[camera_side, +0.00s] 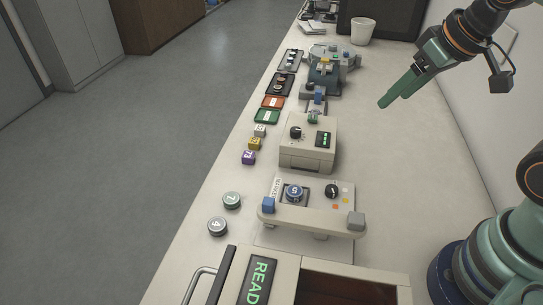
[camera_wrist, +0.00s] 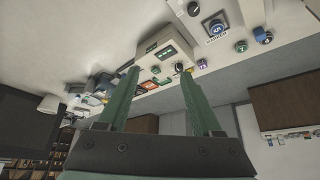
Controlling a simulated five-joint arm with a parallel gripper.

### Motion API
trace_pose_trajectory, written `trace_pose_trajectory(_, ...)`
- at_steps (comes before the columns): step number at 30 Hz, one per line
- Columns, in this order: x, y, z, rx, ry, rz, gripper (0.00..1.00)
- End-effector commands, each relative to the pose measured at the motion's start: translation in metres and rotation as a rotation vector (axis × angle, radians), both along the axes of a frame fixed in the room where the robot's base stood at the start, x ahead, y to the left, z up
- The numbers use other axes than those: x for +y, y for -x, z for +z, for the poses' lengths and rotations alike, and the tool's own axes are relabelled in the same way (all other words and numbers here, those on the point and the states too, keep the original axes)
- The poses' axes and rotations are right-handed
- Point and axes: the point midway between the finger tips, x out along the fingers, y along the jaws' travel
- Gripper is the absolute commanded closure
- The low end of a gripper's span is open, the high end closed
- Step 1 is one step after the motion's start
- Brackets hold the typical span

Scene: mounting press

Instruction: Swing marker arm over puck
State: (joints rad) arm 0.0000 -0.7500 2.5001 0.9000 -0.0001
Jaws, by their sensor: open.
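The mounting press (camera_side: 340,188) is a cream unit near the front of the bench. A dark puck with a blue top marked 5 (camera_side: 294,192) sits in its square recess; it also shows in the wrist view (camera_wrist: 216,26). A cream bar, seemingly the marker arm (camera_side: 312,221), lies along the press's near edge, beside the puck and not over it. It has a blue knob (camera_side: 268,205) at its left end and a grey block (camera_side: 356,221) at its right. My gripper (camera_side: 386,102) is open and empty, high above the bench, behind and right of the press.
A cream box with a dial (camera_side: 308,145) stands behind the press. Two loose pucks, marked 7 (camera_side: 232,200) and 4 (camera_side: 217,226), lie to the left. Small coloured blocks and trays line the left bench edge. A READY display (camera_side: 259,281) is in front. Bench right of the box is clear.

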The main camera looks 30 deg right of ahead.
Motion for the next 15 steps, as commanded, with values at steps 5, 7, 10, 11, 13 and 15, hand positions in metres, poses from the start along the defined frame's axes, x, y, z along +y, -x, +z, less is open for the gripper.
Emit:
trace_pose_trajectory(5,0.003,-0.002,0.001,0.006,0.0,0.011,0.43)
trace_pose_trajectory(7,0.009,-0.005,0.001,0.024,0.003,0.038,0.43)
trace_pose_trajectory(10,0.027,-0.015,0.003,0.07,0.012,0.108,0.43)
trace_pose_trajectory(11,0.034,-0.019,0.004,0.086,0.015,0.135,0.43)
trace_pose_trajectory(13,0.054,-0.028,0.003,0.131,0.028,0.206,0.43)
trace_pose_trajectory(15,0.075,-0.036,0.002,0.176,0.041,0.278,0.43)
